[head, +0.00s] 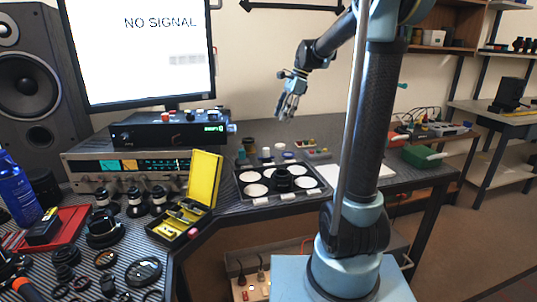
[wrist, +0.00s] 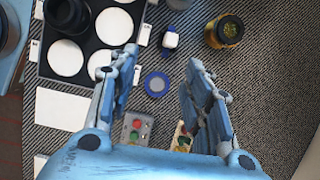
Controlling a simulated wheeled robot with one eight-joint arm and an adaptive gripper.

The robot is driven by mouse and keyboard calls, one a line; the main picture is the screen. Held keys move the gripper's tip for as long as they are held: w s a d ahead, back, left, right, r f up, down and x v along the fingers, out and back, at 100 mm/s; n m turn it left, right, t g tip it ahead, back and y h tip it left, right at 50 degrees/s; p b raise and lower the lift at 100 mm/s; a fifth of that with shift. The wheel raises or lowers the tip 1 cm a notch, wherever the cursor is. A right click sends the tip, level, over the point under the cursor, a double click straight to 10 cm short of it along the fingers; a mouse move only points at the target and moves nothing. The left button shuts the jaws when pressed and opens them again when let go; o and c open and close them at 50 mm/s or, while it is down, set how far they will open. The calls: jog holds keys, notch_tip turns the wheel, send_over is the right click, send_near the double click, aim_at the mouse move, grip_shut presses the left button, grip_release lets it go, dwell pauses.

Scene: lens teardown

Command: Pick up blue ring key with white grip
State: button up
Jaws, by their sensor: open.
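The blue ring key with white grip looks to be the round blue piece with a pale centre (wrist: 157,84) in the wrist view, standing on the dark ribbed bench. In the head view it appears as a small bluish-topped piece (head: 289,155) behind the black tray. My gripper (head: 287,113) is open and empty, high above the back of the bench. In the wrist view my gripper (wrist: 162,60) has its fingers spread either side of the key in the picture, apart from it. The key's lower side is hidden from above.
Small button boxes (wrist: 136,127) lie close to the key. The black tray (head: 262,200) holds white discs and a lens. An open yellow case (head: 204,180) stands left of it.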

jog(key=w, duration=0.2)
send_near(266, 148)
jog(key=shift+m, duration=0.3)
jog(key=x, duration=0.5)
jog(key=shift+s+d+f, duration=0.1)
jog(key=shift+d, duration=0.1)
jog(key=shift+x, duration=2.7)
jog(key=shift+a, duration=0.1)
jog(key=shift+c, duration=0.2)
grip_shut()
